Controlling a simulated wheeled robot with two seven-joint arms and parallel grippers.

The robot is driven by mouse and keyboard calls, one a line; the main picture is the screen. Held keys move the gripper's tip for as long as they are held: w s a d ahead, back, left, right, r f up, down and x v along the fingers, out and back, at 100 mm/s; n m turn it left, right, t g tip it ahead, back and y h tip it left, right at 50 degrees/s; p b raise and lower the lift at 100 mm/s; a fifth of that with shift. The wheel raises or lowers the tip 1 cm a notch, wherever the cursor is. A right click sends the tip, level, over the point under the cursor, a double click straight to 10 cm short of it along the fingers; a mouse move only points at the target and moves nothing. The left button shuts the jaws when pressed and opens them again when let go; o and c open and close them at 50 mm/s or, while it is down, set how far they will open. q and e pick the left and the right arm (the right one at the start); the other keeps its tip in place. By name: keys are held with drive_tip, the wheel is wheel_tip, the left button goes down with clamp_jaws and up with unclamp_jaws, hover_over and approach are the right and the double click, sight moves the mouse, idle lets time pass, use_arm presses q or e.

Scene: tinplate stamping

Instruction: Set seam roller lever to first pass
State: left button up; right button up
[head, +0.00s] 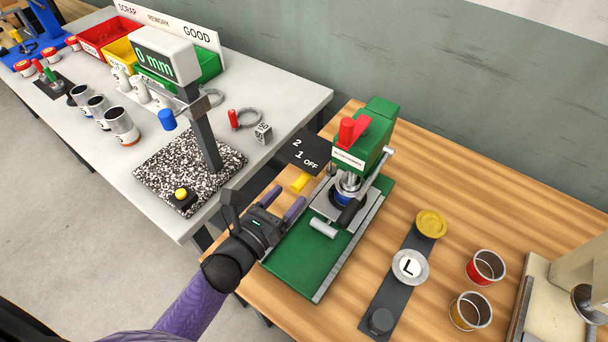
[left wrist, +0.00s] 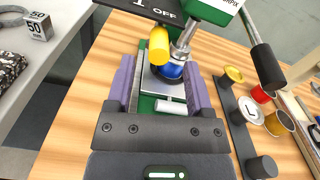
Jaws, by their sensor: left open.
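The seam roller is a green machine (head: 372,140) on a green base at the front of the wooden table. Its dark dial plate (head: 309,154) is marked 2, 1 and OFF. The yellow lever handle (head: 300,183) is just below the plate; it also shows in the left wrist view (left wrist: 158,45). I cannot tell which mark the lever stands at. My left gripper (head: 287,199) is open and empty, its purple fingers just short of the yellow handle. In the left wrist view the handle appears between and beyond the fingertips (left wrist: 158,72). My right gripper is not in view.
A black-ended crank handle (head: 352,210) and a white roller (head: 323,228) sit close right of the gripper. A dark strip with an L disc (head: 409,267) and open tins (head: 470,311) lie right. A gauge stand (head: 204,130) is on the grey table left.

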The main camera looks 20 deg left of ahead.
use_arm(q)
drive_tip(key=x, duration=0.5)
clamp_jaws()
idle(1.4)
